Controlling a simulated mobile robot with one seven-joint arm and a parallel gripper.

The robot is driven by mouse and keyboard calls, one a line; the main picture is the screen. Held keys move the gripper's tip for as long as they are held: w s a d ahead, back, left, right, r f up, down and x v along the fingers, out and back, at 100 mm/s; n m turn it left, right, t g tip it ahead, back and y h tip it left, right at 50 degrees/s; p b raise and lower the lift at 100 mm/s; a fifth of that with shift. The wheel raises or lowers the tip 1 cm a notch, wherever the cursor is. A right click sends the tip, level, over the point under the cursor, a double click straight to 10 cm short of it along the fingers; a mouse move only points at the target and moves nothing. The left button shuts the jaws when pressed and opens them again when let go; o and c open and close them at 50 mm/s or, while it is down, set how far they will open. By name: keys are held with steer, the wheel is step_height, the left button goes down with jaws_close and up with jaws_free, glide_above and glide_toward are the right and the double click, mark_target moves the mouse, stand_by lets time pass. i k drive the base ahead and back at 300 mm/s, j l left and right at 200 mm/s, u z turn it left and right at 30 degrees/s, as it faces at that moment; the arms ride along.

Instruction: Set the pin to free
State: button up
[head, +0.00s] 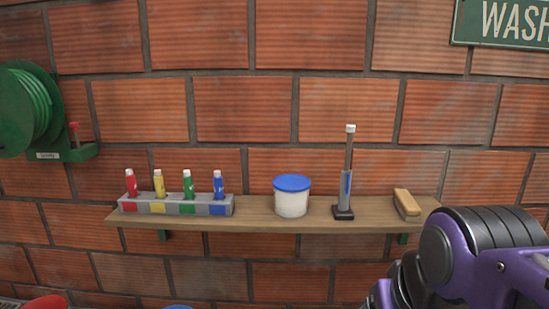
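A green hose reel (24,108) is on the brick wall at the far left of the head view, cut off by the left edge. A small upright part with a red top (74,127) stands by the reel's green bracket (82,153); it looks like a pin, but I cannot tell its setting. A small pale label (48,156) on the bracket is too small to read. My purple and black arm shows at the lower right, far from the reel. My gripper is outside the picture.
A wooden shelf (265,221) holds a grey rack (178,209) of several coloured bottles, a blue-lidded white tub (291,200), an upright grey device (346,180) and a tan block (406,203). A green sign (505,24) hangs upper right. Red and blue tops show along the bottom edge.

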mark_target(74, 125)
steer(key=k+l+u, duration=0.15)
steer(key=u, duration=0.35)
steer(key=k+l+u, duration=0.1)
steer(key=u, duration=0.4)
steer(key=k+u, duration=0.2)
steer(key=u, duration=0.3)
steer(key=i+j+z, duration=0.1)
steer(key=z, duration=0.25)
steer(key=j+z, duration=0.15)
steer(key=z, duration=0.2)
steer(key=i+j+z, duration=0.1)
steer(key=z, duration=0.3)
steer(key=j+z, duration=0.4)
steer(key=j, duration=0.45)
steer(key=j+z, duration=0.35)
steer(key=j, duration=1.3)
